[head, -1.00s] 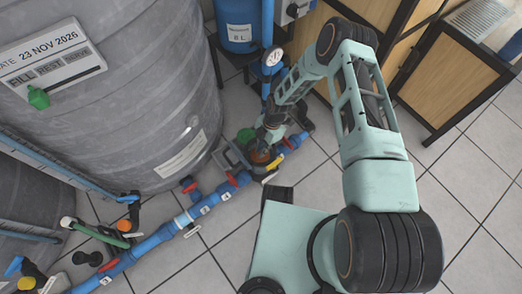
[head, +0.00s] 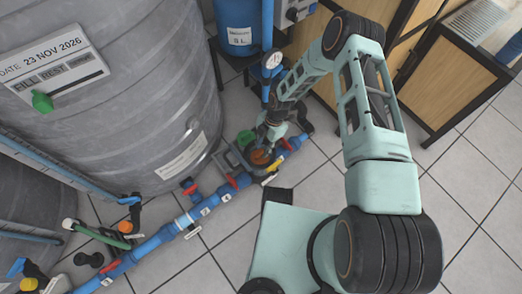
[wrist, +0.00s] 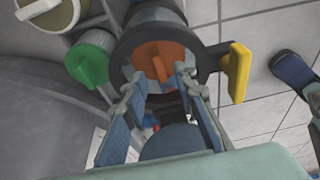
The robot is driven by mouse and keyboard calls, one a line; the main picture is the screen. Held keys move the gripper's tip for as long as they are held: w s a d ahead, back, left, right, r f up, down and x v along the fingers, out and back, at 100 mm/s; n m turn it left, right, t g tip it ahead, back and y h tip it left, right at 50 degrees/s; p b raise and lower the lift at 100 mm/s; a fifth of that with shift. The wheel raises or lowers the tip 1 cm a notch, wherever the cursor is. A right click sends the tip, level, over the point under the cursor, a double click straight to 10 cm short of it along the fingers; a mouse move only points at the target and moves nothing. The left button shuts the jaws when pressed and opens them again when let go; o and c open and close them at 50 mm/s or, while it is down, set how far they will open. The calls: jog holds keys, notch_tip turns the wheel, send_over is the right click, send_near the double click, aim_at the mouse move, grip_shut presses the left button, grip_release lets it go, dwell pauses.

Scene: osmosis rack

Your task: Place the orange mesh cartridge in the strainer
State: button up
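The orange mesh cartridge (wrist: 152,58) sits inside the round dark mouth of the strainer (wrist: 122,52), with its orange top and raised grip tab showing in the wrist view. Its mesh body is hidden. In the head view the orange top (head: 260,157) shows small in the strainer on the blue pipe line. My gripper (wrist: 163,78) is over the strainer's mouth. Its two fingertips are apart, one on each side of the tab, with gaps visible beside it. In the head view my gripper (head: 269,138) is small and partly blurred against the strainer.
A yellow valve handle (wrist: 238,72) stands right of the strainer. A green cap (wrist: 90,62) and a pale round part (wrist: 48,12) lie to its left. A large grey tank (head: 120,110) stands close on the left. Open tiled floor (head: 320,185) lies to the right.

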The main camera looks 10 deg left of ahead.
jog(key=p+v, duration=0.2)
jog(key=v, duration=0.7)
jog(key=shift+w+r, duration=0.1)
jog(key=shift+w, duration=0.05)
